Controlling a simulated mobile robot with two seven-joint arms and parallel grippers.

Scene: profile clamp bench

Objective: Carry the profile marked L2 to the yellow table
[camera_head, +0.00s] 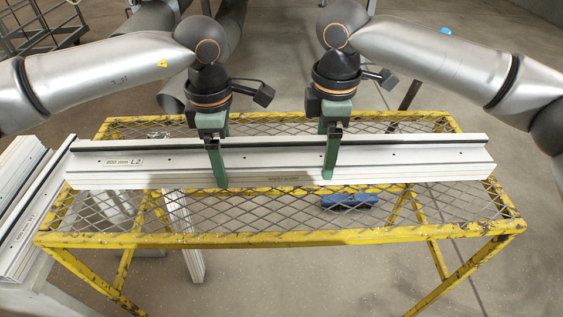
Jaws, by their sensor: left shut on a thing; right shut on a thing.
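The white profile marked L2 (270,170) lies lengthwise across the view, its label near its left end. It is over the mesh top of the yellow table (280,238). I cannot tell whether the profile touches the mesh.
More white profiles (22,215) lie at the left, close to the table's left edge. A blue object (349,200) shows through the mesh below. A wire cart (42,30) stands at the back left. The near strip of mesh is bare.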

